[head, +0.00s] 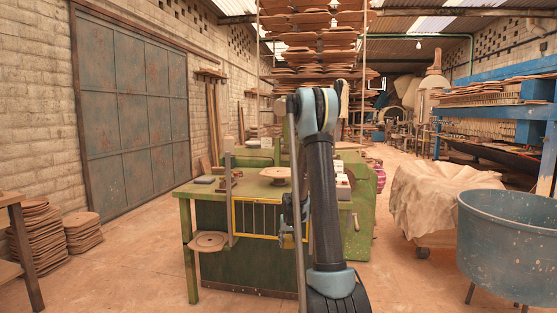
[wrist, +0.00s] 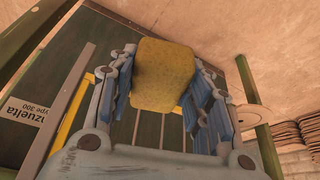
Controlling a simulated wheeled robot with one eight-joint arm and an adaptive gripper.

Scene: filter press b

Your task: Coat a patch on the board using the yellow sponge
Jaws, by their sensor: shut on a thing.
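The yellow sponge (wrist: 163,75) shows in the wrist view between the blue-padded fingers of my gripper (wrist: 163,62). The fingers are shut on its two sides, and its broad face is toward the camera. In the head view my gripper (head: 290,215) hangs beside my dark arm, in front of the green table (head: 215,190). The sponge is hard to make out there against a yellow frame (head: 234,220). Behind the sponge in the wrist view is a dark green panel (wrist: 150,125) with upright bars. I cannot tell which surface is the board, and no coated patch is clear.
A round wooden disc (head: 208,241) sits low at the table's left front, and another disc (head: 277,173) is on the tabletop. A blue tub (head: 510,245) and a cloth-covered cart (head: 440,200) stand on the right. Disc stacks (head: 40,235) stand left; floor between is clear.

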